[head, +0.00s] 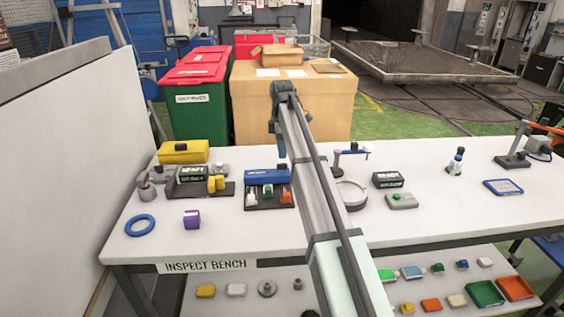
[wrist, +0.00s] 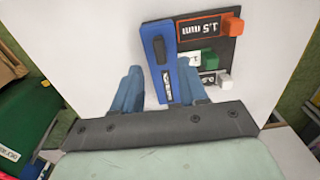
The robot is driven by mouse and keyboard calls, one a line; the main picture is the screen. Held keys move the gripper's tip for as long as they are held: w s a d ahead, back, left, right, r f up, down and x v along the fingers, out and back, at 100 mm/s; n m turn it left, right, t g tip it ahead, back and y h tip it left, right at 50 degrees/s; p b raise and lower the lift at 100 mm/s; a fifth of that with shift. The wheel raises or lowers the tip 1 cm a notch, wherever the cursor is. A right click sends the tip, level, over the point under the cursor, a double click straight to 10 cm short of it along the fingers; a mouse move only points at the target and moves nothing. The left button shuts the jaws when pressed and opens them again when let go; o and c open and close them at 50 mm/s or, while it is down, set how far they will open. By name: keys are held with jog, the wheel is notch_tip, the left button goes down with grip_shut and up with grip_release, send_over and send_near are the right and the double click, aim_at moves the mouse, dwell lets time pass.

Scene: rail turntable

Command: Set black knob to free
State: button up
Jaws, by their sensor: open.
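My gripper (wrist: 158,78) is open, with its two blue-grey fingers apart. In the wrist view a blue block (wrist: 152,34) reaches between the fingers, with one finger on each side of it. Whether they touch it is unclear. A black raised piece (wrist: 159,50), which may be the black knob, stands on this block just beyond the fingertips. A small white label (wrist: 168,88) beside it is unreadable. In the head view the blue block (head: 266,176) lies on the bench at the back of a black plate (head: 257,207). My gripper (head: 281,155) points down just behind it.
Orange (wrist: 232,23), green (wrist: 205,58) and white (wrist: 224,79) pieces sit on the black plate beside the blue block. A yellow box (head: 183,152), a purple block (head: 192,219) and a blue ring (head: 140,225) stand left. A round grey dish (head: 351,196) stands right.

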aim_at(282, 164)
jog(key=shift+f, duration=2.8)
grip_shut()
